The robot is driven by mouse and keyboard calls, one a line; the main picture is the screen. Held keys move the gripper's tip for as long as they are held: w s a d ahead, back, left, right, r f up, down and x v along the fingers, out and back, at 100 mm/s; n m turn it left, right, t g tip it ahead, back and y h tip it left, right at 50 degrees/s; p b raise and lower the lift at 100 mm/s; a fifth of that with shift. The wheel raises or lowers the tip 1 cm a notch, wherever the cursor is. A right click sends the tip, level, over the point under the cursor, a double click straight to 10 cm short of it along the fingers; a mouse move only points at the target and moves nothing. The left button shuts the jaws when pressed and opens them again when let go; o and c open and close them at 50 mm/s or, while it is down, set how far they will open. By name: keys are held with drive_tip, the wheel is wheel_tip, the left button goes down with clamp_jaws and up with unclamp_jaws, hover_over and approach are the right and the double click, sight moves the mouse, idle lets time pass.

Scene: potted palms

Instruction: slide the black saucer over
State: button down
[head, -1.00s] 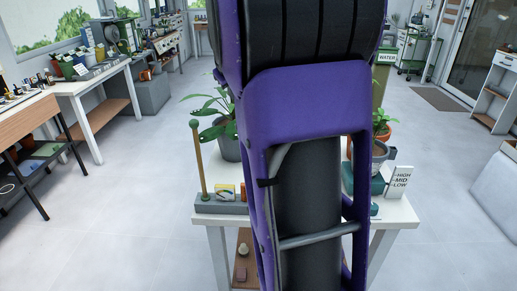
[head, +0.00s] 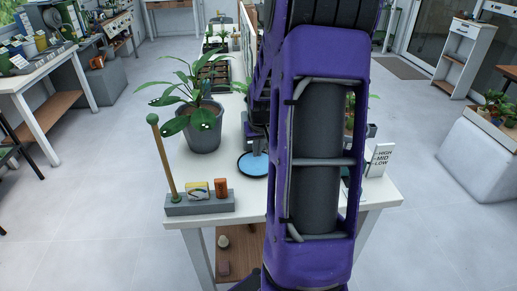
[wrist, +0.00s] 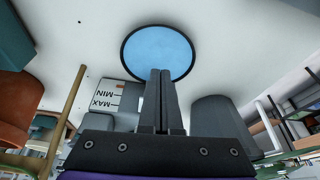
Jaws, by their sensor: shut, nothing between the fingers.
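The black saucer (head: 253,164) lies on the white table with a light blue surface inside its dark rim. It stands right of a large grey plant pot (head: 204,137), partly beside my arm. In the wrist view the saucer (wrist: 158,53) shows nearly whole. My gripper (wrist: 160,72) is shut and empty there. Its fingertips overlap the saucer's near rim in the picture; I cannot tell whether they touch it. In the head view my arm hides much of the table right of the saucer.
A white HIGH-MID-LOW card (head: 379,160) stands at the right. A MIN/MAX marker (wrist: 117,96) and a dark pot (wrist: 222,122) flank my fingers in the wrist view.

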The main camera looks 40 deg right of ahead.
sight(258, 174)
drive_tip(key=b+x, duration=0.1)
drive_tip(key=x, duration=0.5)
drive_tip(key=shift+f, duration=0.1)
drive_tip(key=s, duration=0.1)
drive_tip(key=s+a, duration=0.1)
drive_tip(key=s, duration=0.1)
drive_tip(key=shift+a+r, duration=0.2)
drive_tip(key=shift+r, duration=0.05)
drive_tip(key=shift+s+a, duration=0.15)
drive_tip(key=shift+s, duration=0.1)
